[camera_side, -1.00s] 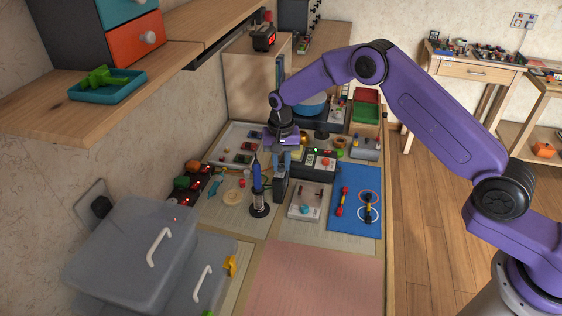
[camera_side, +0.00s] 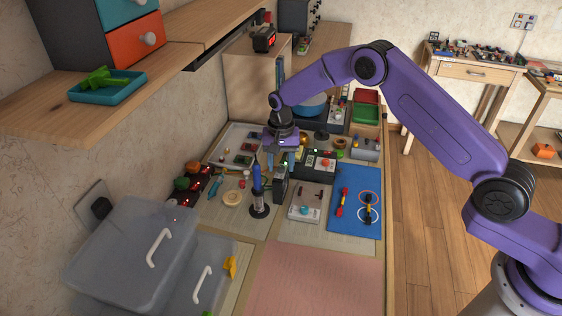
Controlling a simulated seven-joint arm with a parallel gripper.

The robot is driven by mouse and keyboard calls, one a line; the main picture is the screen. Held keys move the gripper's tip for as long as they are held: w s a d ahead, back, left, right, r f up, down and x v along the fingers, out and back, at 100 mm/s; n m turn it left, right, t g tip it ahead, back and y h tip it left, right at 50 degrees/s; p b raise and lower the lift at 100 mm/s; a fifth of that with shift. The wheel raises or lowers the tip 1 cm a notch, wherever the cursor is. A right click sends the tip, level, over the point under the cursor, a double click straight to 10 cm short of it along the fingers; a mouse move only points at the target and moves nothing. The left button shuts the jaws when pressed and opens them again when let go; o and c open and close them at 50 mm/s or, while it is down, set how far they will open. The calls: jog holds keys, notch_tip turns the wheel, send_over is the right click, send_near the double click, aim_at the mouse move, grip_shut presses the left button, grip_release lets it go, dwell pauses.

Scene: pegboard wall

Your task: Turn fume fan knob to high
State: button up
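My gripper (camera_side: 281,163) points down over the middle of the bench, just above a small dark upright box (camera_side: 281,188). Its two fingers look spread apart, with nothing seen between them. The dark box may be the fume fan, but I cannot tell for sure. No knob on it can be made out; it is small and partly hidden by my gripper. A small green light shows near the fingertips. Whether the fingers touch the box cannot be told.
A blue soldering iron in its stand (camera_side: 259,192) is close left of my gripper. A black device with a red display (camera_side: 320,162) is close right. A white box (camera_side: 305,204) and blue mat (camera_side: 354,205) lie in front. The pink mat (camera_side: 315,280) is clear.

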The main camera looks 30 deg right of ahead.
aim_at(281, 167)
notch_tip(281, 167, up, 17)
jog(key=shift+r, duration=0.2)
dwell(0.4)
dwell(0.3)
